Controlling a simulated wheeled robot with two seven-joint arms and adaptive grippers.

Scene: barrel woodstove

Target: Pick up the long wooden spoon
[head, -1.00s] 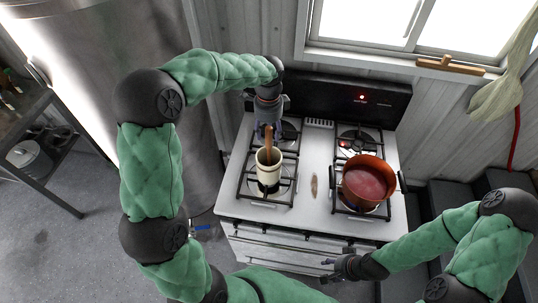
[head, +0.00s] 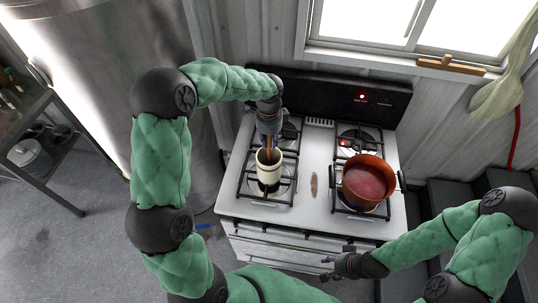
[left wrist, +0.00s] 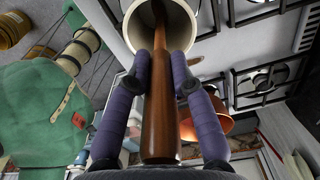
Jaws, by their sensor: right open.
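The long wooden spoon (left wrist: 160,115) stands in a cream crock (head: 267,181) on the stove's left side, bowl end hidden inside. Its brown handle also shows in the head view (head: 268,154), leaning slightly. My left gripper (head: 268,140) is above the crock, around the upper handle. In the left wrist view its purple fingers (left wrist: 161,60) lie on either side of the handle, with the tips very close to it. I cannot tell whether they press on it. My right gripper (head: 325,269) is open and empty in front of the stove.
A copper pot (head: 366,182) with reddish contents stands on the right burners of the white stove (head: 317,213). A black backguard (head: 350,97) rises behind. A metal cylinder is at the left, and a dark rack (head: 40,150) stands farther left.

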